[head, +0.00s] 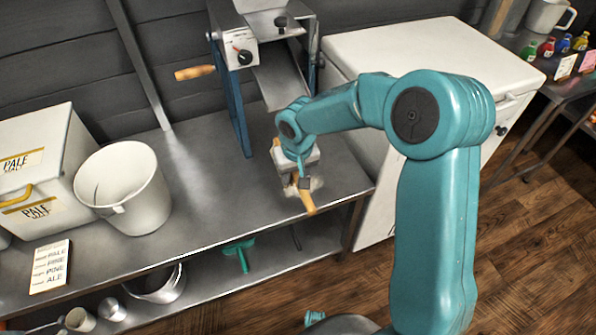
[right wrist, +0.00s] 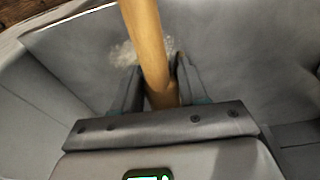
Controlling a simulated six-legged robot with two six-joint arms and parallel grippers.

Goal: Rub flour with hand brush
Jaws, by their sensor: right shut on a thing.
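My right gripper (head: 303,182) reaches down over the right end of the steel bench. It is shut on the hand brush, whose yellow wooden handle (head: 308,202) sticks out below it toward the bench's front edge. In the right wrist view the handle (right wrist: 145,40) runs between the two fingers (right wrist: 160,85). The brush's bristles are hidden or cannot be made out. A pale patch of flour (right wrist: 127,54) lies on the steel beside the handle, and a little of it shows beside the gripper in the head view (head: 318,184). My left gripper is not in view.
A grain mill (head: 262,50) with blue legs and a wooden crank stands behind the gripper. A white chest (head: 430,55) adjoins the bench's right end. A white bucket (head: 125,188) and malt boxes (head: 40,150) stand left. Bench between bucket and mill is clear.

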